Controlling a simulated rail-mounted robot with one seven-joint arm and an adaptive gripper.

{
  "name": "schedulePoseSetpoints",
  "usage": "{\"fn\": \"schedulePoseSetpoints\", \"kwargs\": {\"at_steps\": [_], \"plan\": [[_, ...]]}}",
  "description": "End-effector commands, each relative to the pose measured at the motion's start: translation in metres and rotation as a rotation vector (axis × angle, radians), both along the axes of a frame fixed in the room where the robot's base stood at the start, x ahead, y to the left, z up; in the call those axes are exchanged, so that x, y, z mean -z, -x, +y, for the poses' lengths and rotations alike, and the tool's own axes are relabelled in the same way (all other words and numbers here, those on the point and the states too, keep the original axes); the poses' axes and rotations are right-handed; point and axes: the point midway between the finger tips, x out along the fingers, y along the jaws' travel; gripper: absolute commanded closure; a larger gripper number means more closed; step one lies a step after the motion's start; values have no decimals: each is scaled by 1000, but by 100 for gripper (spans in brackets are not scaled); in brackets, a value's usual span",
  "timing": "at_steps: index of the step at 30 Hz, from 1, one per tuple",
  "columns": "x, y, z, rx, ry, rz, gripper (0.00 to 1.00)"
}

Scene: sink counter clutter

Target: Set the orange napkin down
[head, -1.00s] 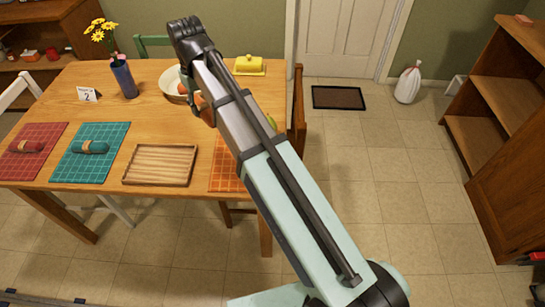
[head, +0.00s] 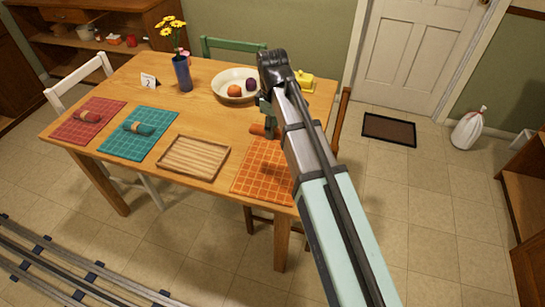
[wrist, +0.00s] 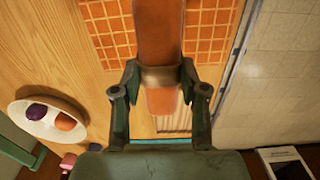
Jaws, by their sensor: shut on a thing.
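The orange napkin (wrist: 159,28) is rolled in a brown ring (wrist: 160,77) and sits between the fingers of my gripper (wrist: 160,90). My gripper is shut on it around the ring. In the head view one end of the napkin (head: 260,130) shows left of my arm, by the far edge of the orange placemat (head: 262,170). My gripper (head: 266,115) is partly hidden there by my wrist. The napkin appears above the table, overlapping the placemat in the wrist view (wrist: 103,30). I cannot tell its exact height.
A wooden tray (head: 194,157) lies left of the orange placemat. Teal (head: 125,145) and red (head: 80,125) placemats hold rolled napkins. A cream bowl of fruit (head: 222,91), a blue vase (head: 183,75) and a yellow butter dish (head: 306,84) stand farther back.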

Motion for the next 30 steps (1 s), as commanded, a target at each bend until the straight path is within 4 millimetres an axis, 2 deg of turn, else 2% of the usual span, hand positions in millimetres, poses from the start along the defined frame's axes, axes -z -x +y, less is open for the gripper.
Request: {"fn": "schedulePoseSetpoints", "kwargs": {"at_steps": [6,12,22,30], "plan": [[50,2,-1,1,1,3,92],[86,1,0,2,0,2,92],[108,0,0,2,0,0,92],[137,0,0,2,1,1,92]]}}
